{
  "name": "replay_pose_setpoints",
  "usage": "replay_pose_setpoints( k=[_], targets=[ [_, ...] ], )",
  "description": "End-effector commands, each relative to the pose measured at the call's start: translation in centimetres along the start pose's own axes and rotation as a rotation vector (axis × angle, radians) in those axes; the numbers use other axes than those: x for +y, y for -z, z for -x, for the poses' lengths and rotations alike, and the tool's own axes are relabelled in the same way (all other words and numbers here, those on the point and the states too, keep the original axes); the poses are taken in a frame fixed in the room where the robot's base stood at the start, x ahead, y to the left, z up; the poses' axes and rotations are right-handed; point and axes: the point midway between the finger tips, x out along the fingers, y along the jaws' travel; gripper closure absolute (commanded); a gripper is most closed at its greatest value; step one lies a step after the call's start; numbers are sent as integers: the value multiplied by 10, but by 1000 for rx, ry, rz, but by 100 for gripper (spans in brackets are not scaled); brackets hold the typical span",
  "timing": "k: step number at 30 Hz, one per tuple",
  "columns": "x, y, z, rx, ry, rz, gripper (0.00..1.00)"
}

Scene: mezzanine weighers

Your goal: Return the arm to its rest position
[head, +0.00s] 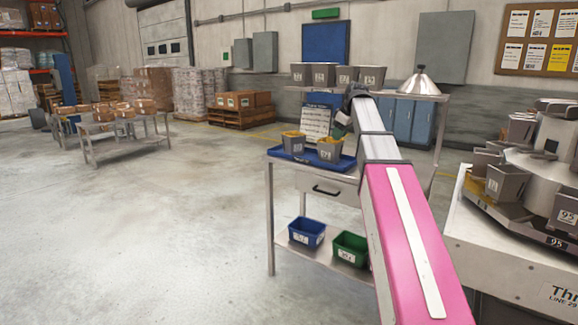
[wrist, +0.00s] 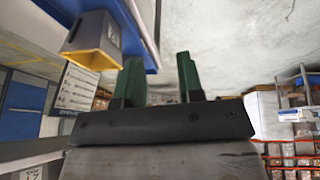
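My arm reaches forward over the steel workbench (head: 315,180), its pink and grey links crossing the right middle of the head view. My gripper (head: 343,120) is small there and partly hidden by the arm. In the wrist view my gripper (wrist: 160,75) shows two green fingers standing apart, with nothing visible between them. A grey bucket with a yellow rim (wrist: 92,42) is to the left of the fingers, apart from them. A blue tray edge (wrist: 150,40) lies beyond them.
Two grey buckets (head: 293,144) (head: 329,150) stand on the blue tray (head: 282,154). Several grey buckets (head: 324,75) and a metal cone (head: 419,84) sit on the upper shelf. Blue (head: 307,231) and green (head: 350,247) bins sit below.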

Motion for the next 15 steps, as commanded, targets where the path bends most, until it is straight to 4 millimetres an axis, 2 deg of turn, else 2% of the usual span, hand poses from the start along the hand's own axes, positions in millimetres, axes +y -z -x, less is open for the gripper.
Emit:
replay_pose_setpoints(
  k=[8,15],
  targets=[
    [-10,-16,-30,-20,6,-54,65],
    [-25,-38,-68,-48,12,-131,65]
  ],
)
